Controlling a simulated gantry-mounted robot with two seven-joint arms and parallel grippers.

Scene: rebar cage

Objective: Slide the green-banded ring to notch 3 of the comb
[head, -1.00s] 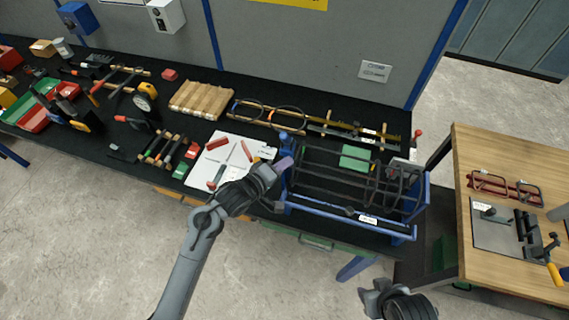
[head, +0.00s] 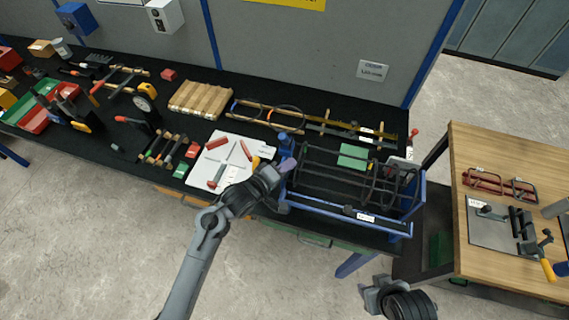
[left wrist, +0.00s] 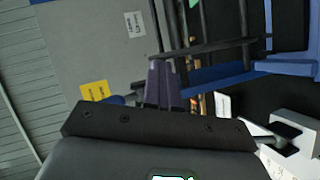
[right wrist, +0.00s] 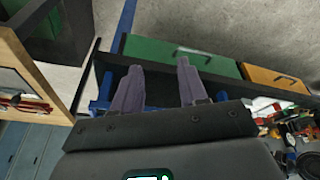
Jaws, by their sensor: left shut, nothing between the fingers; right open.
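The rebar cage (head: 345,185), dark bars and rings in a blue frame, stands at the bench's right end. Which ring carries a green band cannot be told, and the comb's notches are too small to make out. My left gripper (head: 284,168) is at the cage's left end, near the blue end post; its purple fingers are shut and empty in the left wrist view (left wrist: 165,84), with dark bars just beyond. My right gripper (head: 369,291) is low in front of the bench, away from the cage. Its fingers are apart and empty in the right wrist view (right wrist: 158,88).
A white board with tools (head: 228,160) lies left of the cage. A green block (head: 353,155) shows behind the bars. Long brass-coloured strips (head: 350,130) lie behind the cage. A wooden table (head: 510,150) stands at right. The floor in front is clear.

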